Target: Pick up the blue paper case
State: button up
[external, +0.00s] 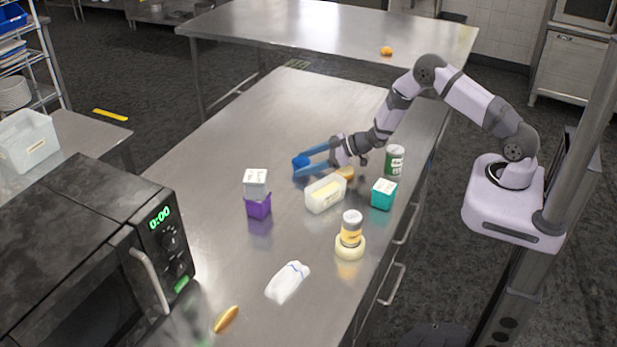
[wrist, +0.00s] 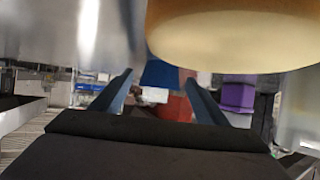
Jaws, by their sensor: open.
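The blue paper case (external: 299,160) is a small blue piece on the steel worktop, at the tips of my gripper. My gripper (external: 308,163) is open and held low over the worktop, its two blue fingers pointing left. In the wrist view the fingers (wrist: 160,92) stand apart, and the blue case (wrist: 158,74) shows between and beyond their tips. I cannot tell whether either finger touches it. Part of the case is hidden by the bun in the wrist view.
A bun (external: 346,173) lies close beside my gripper and looms large in the wrist view (wrist: 230,40).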

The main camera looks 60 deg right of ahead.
jog(key=shift+x, duration=0.9)
jog(key=c, duration=1)
jog(key=shift+r, duration=0.2)
jog(key=shift+r+b, duration=1.15)
jog(key=shift+r, duration=3.7)
